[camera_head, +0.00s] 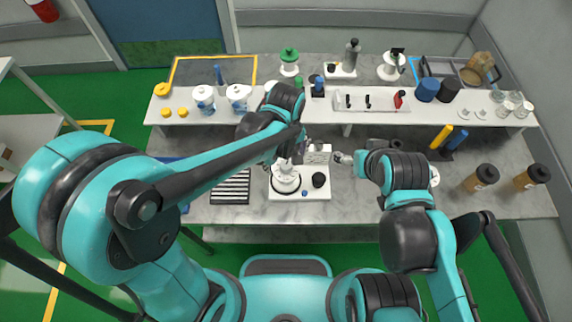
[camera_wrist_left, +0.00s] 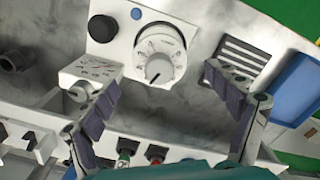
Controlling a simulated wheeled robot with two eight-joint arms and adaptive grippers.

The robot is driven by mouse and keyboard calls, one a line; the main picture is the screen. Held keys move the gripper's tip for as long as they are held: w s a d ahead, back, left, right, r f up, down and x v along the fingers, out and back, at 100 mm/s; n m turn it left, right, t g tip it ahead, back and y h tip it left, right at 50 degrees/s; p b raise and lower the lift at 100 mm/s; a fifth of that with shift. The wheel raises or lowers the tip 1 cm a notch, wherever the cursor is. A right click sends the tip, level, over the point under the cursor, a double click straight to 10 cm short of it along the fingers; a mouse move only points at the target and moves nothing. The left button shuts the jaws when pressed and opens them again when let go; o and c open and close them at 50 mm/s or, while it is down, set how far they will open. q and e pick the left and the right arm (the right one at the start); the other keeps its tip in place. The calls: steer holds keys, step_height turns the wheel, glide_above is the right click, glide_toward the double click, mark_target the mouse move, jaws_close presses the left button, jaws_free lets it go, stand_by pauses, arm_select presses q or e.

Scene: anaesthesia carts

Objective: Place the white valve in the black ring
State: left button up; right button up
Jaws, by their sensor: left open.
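The white valve (camera_head: 286,181), with a round dial, stands on a white board (camera_head: 315,192). In the left wrist view the valve (camera_wrist_left: 159,55) is at the upper middle. The black ring (camera_head: 272,184) shows as a dark edge around the valve's base; the valve appears to sit within it, but its seating is hidden. My left gripper (camera_head: 296,158) is just behind and above the valve. In the left wrist view its fingers (camera_wrist_left: 161,78) are spread apart, with nothing between their pads. My right gripper (camera_head: 343,158) is to the right of the board, too small to read.
A black knob (camera_head: 318,180) and a small blue piece (camera_head: 305,193) are on the same board. A dark slotted panel (camera_head: 231,187) lies to the left. A raised shelf (camera_head: 225,113) with bottles and jars runs behind. Brown jars (camera_head: 482,178) stand at the right.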

arm_select(q)
step_height(320, 180, up, 4)
steer(key=shift+f+p, duration=0.15)
steer(key=shift+p, duration=0.15)
steer(key=shift+a+r, duration=0.25)
steer(key=shift+a, duration=0.05)
steer(key=s+a+r+m+t, duration=0.2)
steer(key=a+r+m+t, duration=0.1)
steer(key=a, duration=0.5)
steer(key=s+a+r+m+t, duration=0.3)
steer(key=a+r+t, duration=0.1)
steer(key=a, duration=0.5)
steer(key=shift+r, duration=0.2)
steer(key=shift+a, duration=0.1)
step_height(320, 180, down, 10)
steer(key=b, duration=0.9)
steer(key=shift+b, duration=0.4)
